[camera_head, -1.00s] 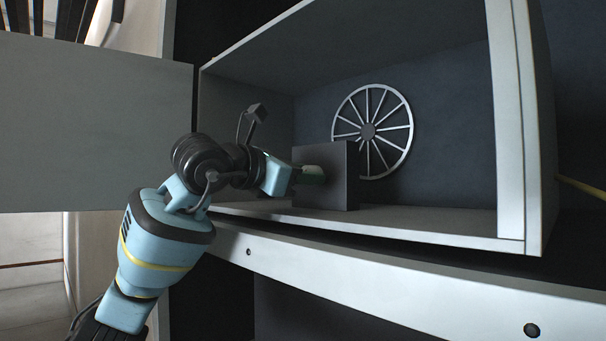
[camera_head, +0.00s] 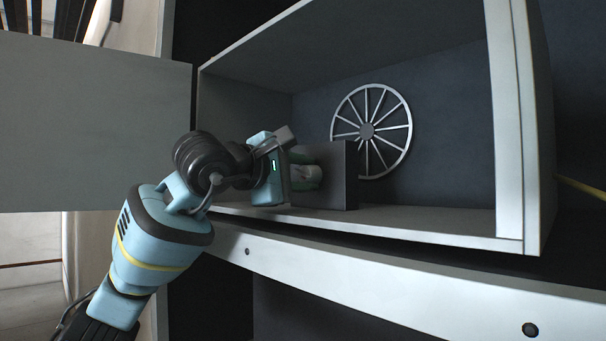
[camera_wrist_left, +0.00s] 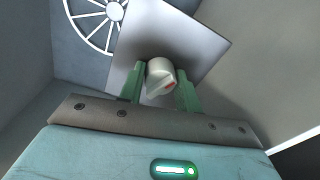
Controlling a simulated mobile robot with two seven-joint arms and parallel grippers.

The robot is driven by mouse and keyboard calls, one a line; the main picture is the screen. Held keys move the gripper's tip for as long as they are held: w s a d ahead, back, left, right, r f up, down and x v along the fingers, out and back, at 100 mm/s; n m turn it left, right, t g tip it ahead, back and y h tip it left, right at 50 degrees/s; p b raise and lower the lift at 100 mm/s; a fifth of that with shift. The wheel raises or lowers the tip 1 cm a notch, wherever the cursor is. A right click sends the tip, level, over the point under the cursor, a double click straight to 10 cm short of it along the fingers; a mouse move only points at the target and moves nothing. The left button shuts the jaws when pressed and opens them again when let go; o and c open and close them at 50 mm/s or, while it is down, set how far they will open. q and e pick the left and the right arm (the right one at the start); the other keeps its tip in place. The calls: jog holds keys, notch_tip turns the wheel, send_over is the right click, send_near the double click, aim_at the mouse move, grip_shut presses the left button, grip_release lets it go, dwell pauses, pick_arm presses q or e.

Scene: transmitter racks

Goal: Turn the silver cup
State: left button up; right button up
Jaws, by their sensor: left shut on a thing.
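In the head view the left gripper (camera_head: 308,172) reaches the left face of the grey box (camera_head: 338,176) inside an open cabinet. The cup is hard to tell from the fingers there. My right gripper is not in view.
A spoked wheel (camera_head: 367,130) is on the back wall behind the box. A grey door panel (camera_head: 95,125) is at the left. A pale rail (camera_head: 380,285) runs below.

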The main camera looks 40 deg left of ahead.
pick_arm(q)
jog(key=m, duration=1.2)
jog(key=shift+f+t, duration=0.2)
jog(key=shift+t, duration=0.1)
jog(key=shift+m, duration=0.4)
jog(key=o, duration=1)
jog(key=shift+c, duration=0.2)
jog(key=shift+s, duration=3.9)
